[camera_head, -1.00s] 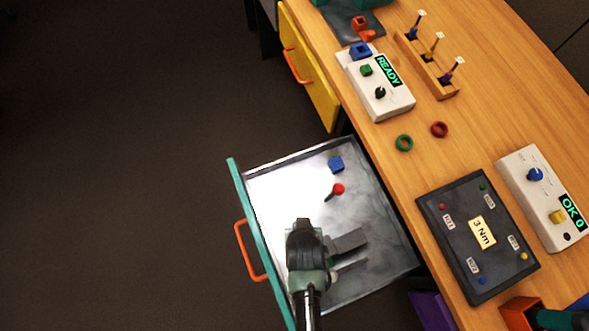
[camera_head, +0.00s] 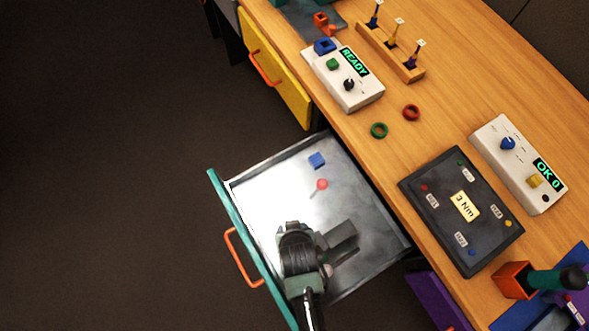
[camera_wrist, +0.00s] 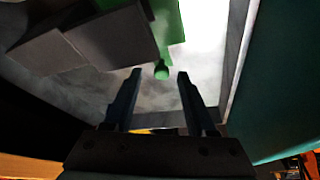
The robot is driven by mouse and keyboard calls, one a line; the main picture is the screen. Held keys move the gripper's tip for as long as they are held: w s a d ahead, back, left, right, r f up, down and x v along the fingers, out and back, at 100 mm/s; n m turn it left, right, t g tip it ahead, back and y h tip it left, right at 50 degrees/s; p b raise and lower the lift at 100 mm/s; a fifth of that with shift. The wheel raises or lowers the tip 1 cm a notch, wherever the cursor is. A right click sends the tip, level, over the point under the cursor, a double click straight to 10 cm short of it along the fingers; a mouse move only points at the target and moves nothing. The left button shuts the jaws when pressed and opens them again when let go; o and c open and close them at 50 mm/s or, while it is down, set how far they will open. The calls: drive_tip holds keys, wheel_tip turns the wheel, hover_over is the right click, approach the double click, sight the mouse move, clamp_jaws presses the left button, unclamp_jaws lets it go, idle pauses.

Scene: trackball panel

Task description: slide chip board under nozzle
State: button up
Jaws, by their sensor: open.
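My gripper (camera_head: 343,243) is over the open drawer (camera_head: 262,212), with its fingers towards the desk. In the wrist view my gripper (camera_wrist: 160,74) has two dark fingers apart, with nothing held between them. No thing is clearly recognisable as the chip board or the nozzle. A dark plate (camera_head: 318,28) lies at the far end of the desk beside a teal unit, cut off by the frame.
On the desk are a READY box (camera_head: 362,92), a tool rack (camera_head: 385,48), rings (camera_head: 379,130), a dark torque panel (camera_head: 437,222), an OK box (camera_head: 520,165) and an orange container (camera_head: 511,282).

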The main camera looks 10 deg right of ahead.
drive_tip(key=p+v, duration=0.1)
drive_tip(key=v, duration=1)
drive_tip(key=shift+s+r+p, duration=0.25)
drive_tip(key=shift+r+p, duration=0.05)
drive_tip(key=shift+p, duration=0.05)
